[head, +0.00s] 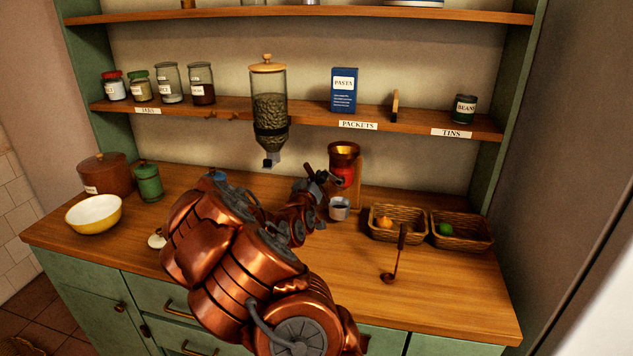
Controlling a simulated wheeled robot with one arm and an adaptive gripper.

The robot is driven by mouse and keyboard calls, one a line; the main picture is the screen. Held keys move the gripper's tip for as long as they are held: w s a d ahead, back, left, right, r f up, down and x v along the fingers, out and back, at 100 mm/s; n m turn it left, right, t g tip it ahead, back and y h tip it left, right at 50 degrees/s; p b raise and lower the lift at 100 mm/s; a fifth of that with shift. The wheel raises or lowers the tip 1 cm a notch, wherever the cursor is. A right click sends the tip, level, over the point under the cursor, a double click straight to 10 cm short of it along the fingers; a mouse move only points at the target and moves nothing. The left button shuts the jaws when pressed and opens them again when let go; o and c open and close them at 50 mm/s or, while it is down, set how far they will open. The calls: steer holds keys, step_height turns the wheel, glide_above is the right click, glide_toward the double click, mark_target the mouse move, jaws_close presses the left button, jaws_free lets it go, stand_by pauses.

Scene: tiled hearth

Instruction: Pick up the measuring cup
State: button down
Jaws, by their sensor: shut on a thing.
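The measuring cup (339,209) is a small grey metal cup with a dark inside. It is upright at the middle of the counter, just in front of and below the red grinder with a brass funnel. My gripper (324,205) is at the left side of the cup and shut on it. My copper arm reaches in from the front and hides part of the gripper and the contact. I cannot tell whether the cup's base touches the counter.
The red grinder (344,172) stands close behind the cup. A glass dispenser (269,110) hangs above to the left. Two wicker baskets (397,237) and a copper ladle (392,268) are to the right. A yellow bowl (94,215) is far left. The right front counter is clear.

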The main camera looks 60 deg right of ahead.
steer(key=b+v, duration=1.5)
steer(key=b, duration=0.1)
steer(key=shift+s+a, duration=0.2)
steer(key=shift+a, duration=0.1)
stand_by(1.1)
